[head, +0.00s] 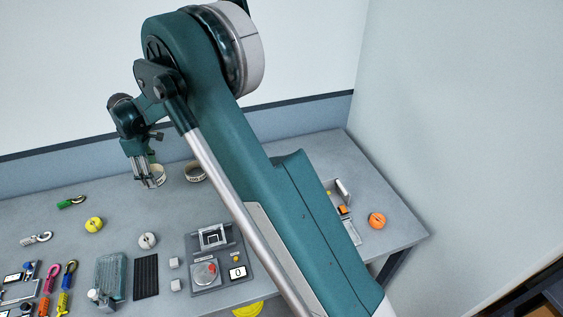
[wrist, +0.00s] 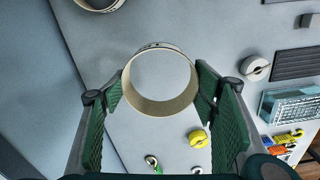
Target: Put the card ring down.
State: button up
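A cream card ring (wrist: 160,108) sits between the two green finger pads of my gripper (wrist: 159,90) in the wrist view. The pads meet its left and right outer sides, and I see the table through its opening. In the head view the ring (head: 159,181) shows at the fingertips of my gripper (head: 150,182), over the back of the table. It looks larger in the wrist view than a second similar ring (wrist: 102,8), so it seems held above the table. The exact gap beneath it is hard to tell.
The second ring (head: 196,177) stands close to the right, near the back wall. A yellow round piece (head: 94,225), a grey round piece (head: 147,241) and a green clip (head: 71,202) lie nearby. Bare table lies in front of the ring. Devices and straps fill the front.

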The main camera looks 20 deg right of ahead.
jog(key=w+d+m, duration=0.2)
jog(key=w+d, duration=0.1)
jog(key=d, duration=1.8)
jog(key=w+d+m, duration=0.3)
jog(key=d, duration=1.9)
jog(key=shift+w+d+p, duration=0.15)
jog(key=shift+d+p, duration=0.1)
jog(key=shift+p, duration=0.2)
jog(key=d, duration=0.4)
jog(key=s+d+m, duration=0.1)
jog(key=d, duration=0.3)
jog(key=s+d+m, duration=0.1)
jog(key=d, duration=0.3)
jog(key=shift+s+d+r, duration=0.1)
jog(key=shift+d, duration=0.1)
jog(key=shift+c, duration=0.2)
jog(key=shift+f, duration=3.15)
jog(key=shift+f, duration=1.9)
